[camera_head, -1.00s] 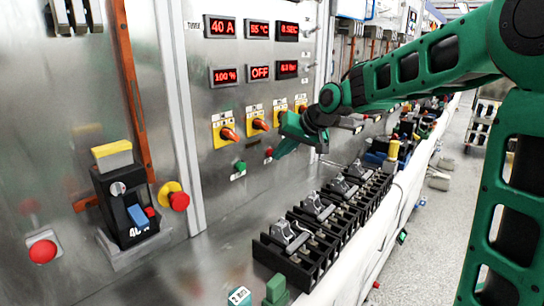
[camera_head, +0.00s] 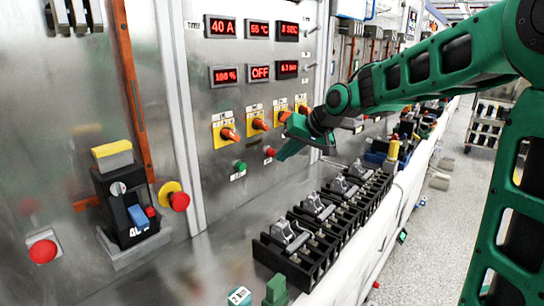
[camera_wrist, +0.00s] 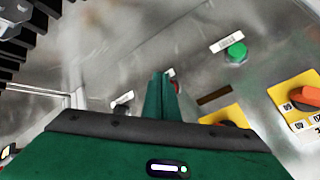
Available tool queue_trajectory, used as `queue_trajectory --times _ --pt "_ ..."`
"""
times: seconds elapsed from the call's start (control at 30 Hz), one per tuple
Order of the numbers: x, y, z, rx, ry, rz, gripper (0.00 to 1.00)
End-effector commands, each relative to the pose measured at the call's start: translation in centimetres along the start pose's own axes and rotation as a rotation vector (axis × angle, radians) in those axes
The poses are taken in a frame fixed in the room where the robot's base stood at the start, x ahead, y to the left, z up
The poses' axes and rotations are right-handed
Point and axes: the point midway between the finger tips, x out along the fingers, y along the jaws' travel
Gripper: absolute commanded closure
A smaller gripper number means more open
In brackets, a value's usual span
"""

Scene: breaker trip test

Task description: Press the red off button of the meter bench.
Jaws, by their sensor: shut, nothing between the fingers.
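The red off button (camera_head: 270,152) is a small red knob low on the steel front of the meter bench (camera_head: 208,140), to the right of a green button (camera_head: 240,166). My gripper (camera_head: 281,157) is shut and empty, its fingertips just right of the red button. I cannot tell if they touch it. In the wrist view my gripper's shut fingers (camera_wrist: 161,80) point at the panel, and only a sliver of the red button (camera_wrist: 172,73) shows behind the tips. The green button (camera_wrist: 237,52) is clear of the fingers there.
Orange rotary switches (camera_head: 229,134) on yellow plates sit above the buttons, close to my gripper. A row of black breaker holders (camera_head: 290,258) stands on the bench top below. Red mushroom buttons (camera_head: 42,251) are at the left. One display (camera_head: 260,73) reads OFF.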

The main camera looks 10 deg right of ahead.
Motion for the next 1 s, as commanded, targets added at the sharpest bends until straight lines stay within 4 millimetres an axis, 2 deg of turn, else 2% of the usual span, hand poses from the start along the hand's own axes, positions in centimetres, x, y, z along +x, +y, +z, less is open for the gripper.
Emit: queue_trajectory --times 0.23,0.7,1.0 --pt "-0.6 0.5 0.4 0.001 0.000 0.002 1.00" --pt "-3.3 2.4 2.4 0.000 0.000 0.001 1.00" --pt "-3.5 2.6 2.5 0.000 0.000 0.000 1.00"
